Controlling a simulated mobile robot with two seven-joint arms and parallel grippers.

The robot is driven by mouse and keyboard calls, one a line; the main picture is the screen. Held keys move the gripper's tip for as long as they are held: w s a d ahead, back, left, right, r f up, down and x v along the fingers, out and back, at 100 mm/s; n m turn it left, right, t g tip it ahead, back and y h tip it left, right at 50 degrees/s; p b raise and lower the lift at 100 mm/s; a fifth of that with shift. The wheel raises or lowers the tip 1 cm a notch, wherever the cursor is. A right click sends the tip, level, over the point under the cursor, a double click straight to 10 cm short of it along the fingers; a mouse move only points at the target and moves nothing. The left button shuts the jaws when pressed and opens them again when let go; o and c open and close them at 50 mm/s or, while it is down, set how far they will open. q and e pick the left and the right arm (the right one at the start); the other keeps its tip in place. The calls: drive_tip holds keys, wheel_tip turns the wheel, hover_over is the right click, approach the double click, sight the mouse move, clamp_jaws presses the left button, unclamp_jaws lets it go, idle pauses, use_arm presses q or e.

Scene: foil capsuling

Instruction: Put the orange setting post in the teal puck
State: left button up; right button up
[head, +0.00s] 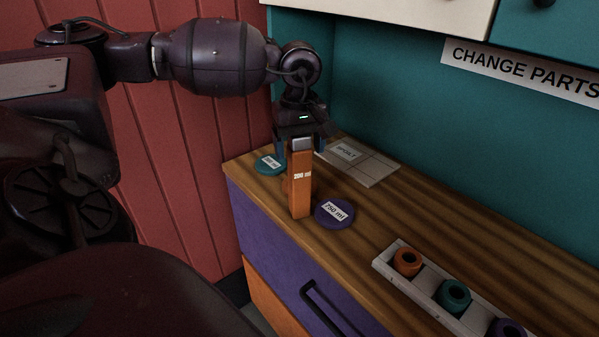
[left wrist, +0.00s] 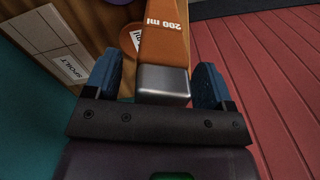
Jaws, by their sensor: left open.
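The orange setting post (head: 301,185), marked 200 ml with a grey metal cap, stands upright on the wooden counter. It also shows in the left wrist view (left wrist: 163,45). My left gripper (head: 300,147) points down over it, open, with one blue finger on each side of the cap. Gaps show between fingers and post in the left wrist view (left wrist: 158,80). The teal puck (head: 265,169) lies flat on the counter, left of the post, with nothing on it. An orange labelled disc (left wrist: 130,36) shows beside the post, partly hidden by it. My right gripper is out of view.
A purple puck (head: 335,213), marked 750 ml, lies close to the right of the post. A pale labelled board (head: 371,170) lies behind. A white tray (head: 385,267) with orange, teal and purple rings is at the front right. The counter's front edge is close.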

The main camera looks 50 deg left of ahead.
use_arm(q)
drive_tip(key=shift+f, duration=0.1)
drive_tip(key=shift+c, duration=0.2)
clamp_jaws()
